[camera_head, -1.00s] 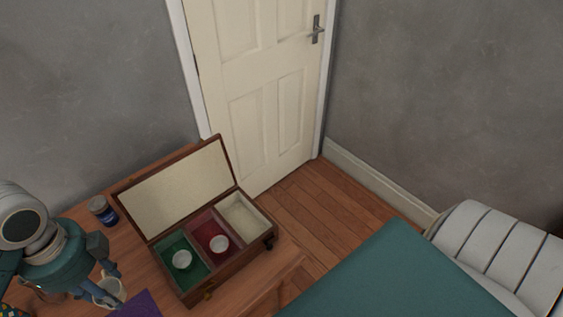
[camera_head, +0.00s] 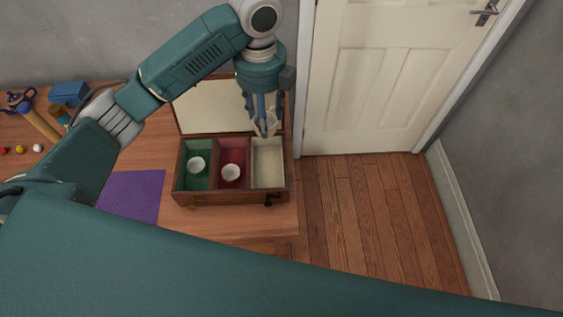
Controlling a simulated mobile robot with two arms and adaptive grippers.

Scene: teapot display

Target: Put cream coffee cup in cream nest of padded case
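The padded case (camera_head: 224,199) stands open on the table with its lid leaning up at the back. It has a green nest (camera_head: 194,181) at left, a red nest (camera_head: 231,154) in the middle and a cream nest (camera_head: 268,168) at right. White cups sit in the green nest (camera_head: 197,164) and the red nest (camera_head: 231,172). The cream nest looks empty. My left gripper (camera_head: 265,120) points down above the back of the cream nest. It is shut on the cream coffee cup (camera_head: 263,127), partly hidden by the fingers. My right gripper is not in view.
A purple mat (camera_head: 132,194) lies left of the case. A blue box (camera_head: 69,93), a wooden-handled item and small balls (camera_head: 20,149) lie at the table's far left. The table's right edge is close to the case, with bare floor (camera_head: 363,217) beyond.

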